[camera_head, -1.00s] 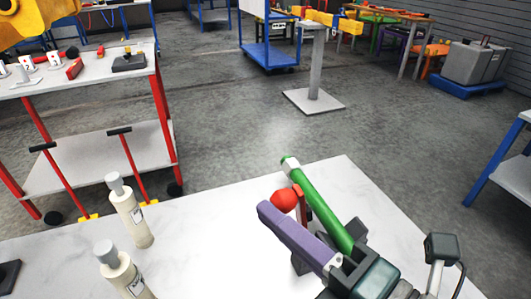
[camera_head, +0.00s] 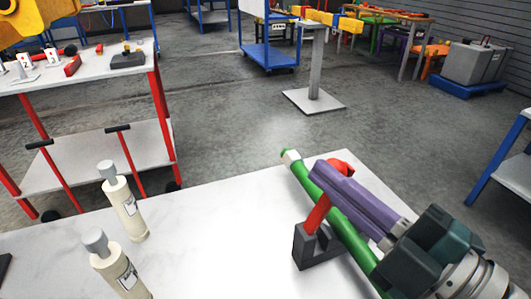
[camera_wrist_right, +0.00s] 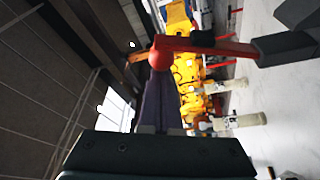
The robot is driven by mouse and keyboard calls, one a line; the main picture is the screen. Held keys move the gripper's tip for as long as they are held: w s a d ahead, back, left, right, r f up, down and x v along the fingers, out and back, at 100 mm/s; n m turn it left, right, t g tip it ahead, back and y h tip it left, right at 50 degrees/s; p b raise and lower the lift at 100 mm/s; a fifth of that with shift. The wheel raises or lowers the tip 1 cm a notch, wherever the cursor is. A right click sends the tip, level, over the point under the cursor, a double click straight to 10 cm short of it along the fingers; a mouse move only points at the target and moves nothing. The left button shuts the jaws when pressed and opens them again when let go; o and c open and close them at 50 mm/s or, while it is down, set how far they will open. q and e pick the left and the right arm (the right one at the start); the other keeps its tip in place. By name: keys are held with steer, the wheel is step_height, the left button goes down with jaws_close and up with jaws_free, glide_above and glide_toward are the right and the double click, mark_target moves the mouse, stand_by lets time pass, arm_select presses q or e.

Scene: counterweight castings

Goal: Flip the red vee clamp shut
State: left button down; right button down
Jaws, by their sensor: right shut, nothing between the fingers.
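The red vee clamp's arm (camera_head: 317,213) rises from a dark grey block (camera_head: 312,246) at the right of the white table. It leans right over the green rod, and its red ball knob (camera_head: 343,166) is partly hidden behind my purple fingers. The green rod (camera_head: 345,225) runs diagonally past the block. My right gripper (camera_head: 320,173) is shut and empty, its fingers lying across the clamp arm near the knob. In the right wrist view the knob (camera_wrist_right: 161,59) is at the fingertips (camera_wrist_right: 160,85); I cannot tell whether they touch. My left gripper is not in view.
Two cream bottles with grey caps (camera_head: 123,205) (camera_head: 112,262) stand at the table's left. The white tabletop (camera_head: 215,235) between them and the clamp is clear. A red-legged cart (camera_head: 100,72) with tools stands beyond, and a grey post (camera_head: 316,65) stands on the floor.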

mark_target(353, 171)
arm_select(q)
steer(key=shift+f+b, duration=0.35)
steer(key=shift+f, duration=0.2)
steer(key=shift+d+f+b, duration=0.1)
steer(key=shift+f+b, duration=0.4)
arm_select(e)
steer(key=shift+m, duration=0.6)
steer(key=shift+w+d+f, duration=0.15)
steer(key=shift+w+d, duration=0.05)
steer(key=shift+d, duration=0.4)
steer(key=shift+w+d+f, duration=0.2)
steer(key=shift+d, duration=0.45)
steer(key=shift+w+d+f, duration=0.15)
steer(key=shift+w+d, duration=0.05)
steer(key=shift+d, duration=0.4)
steer(key=shift+d, duration=0.1)
